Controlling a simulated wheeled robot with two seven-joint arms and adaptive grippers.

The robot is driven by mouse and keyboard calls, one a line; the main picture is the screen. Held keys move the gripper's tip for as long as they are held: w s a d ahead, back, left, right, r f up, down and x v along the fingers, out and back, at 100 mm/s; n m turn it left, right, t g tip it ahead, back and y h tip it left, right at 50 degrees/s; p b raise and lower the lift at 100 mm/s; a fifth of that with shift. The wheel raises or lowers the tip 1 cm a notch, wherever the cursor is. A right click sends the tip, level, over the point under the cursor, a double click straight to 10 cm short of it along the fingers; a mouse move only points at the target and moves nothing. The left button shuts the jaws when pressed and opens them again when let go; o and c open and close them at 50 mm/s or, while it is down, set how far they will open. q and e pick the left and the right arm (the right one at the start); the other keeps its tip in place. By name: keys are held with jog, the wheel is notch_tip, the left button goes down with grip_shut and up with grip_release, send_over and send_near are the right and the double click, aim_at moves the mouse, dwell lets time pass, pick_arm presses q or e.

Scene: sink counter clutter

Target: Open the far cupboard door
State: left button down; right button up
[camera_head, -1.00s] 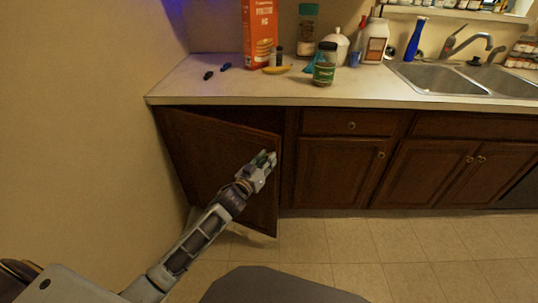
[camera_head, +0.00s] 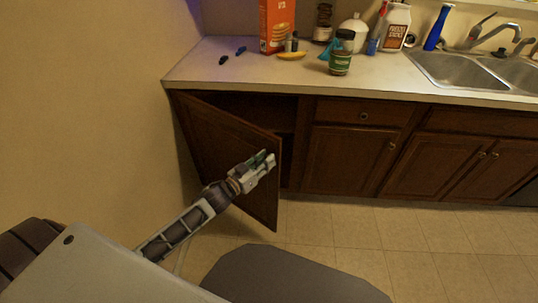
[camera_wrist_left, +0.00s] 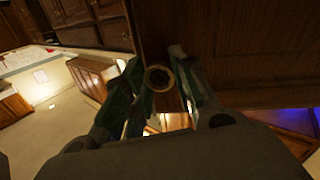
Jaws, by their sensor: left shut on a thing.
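The far cupboard door (camera_head: 225,150) is a dark brown wooden panel at the left end of the counter. It stands well ajar, swung out toward me, and the dark inside of the cupboard (camera_head: 250,108) shows above and behind it. My left gripper (camera_head: 266,161) is at the door's free edge, on its outer face. In the left wrist view, its fingers (camera_wrist_left: 165,85) are closed around a round brass-coloured knob (camera_wrist_left: 158,77) beside the door panel (camera_wrist_left: 235,45). My right gripper is in neither view.
The counter (camera_head: 280,72) above holds an orange box (camera_head: 275,25), a green-labelled jar (camera_head: 340,58), a banana (camera_head: 291,55) and bottles. A wall (camera_head: 90,100) stands close on the left. The tiled floor (camera_head: 330,230) in front of the cupboards is clear.

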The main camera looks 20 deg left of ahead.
pick_arm(q)
jog(key=s+a+m+g+h+p, duration=0.1)
jog(key=s+a+h+p, duration=0.1)
jog(key=s, duration=0.5)
jog(key=shift+s+a+m+p, duration=0.25)
jog(key=shift+a+m+p, duration=0.05)
jog(key=shift+a+p, duration=0.3)
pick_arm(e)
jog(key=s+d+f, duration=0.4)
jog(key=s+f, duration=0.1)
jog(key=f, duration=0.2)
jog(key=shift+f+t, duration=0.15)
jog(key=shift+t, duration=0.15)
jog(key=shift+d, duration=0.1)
pick_arm(q)
jog(key=c, duration=1.1)
grip_release()
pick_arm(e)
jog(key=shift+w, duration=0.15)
pick_arm(q)
jog(key=shift+s+a, duration=0.1)
jog(key=shift+s, duration=0.05)
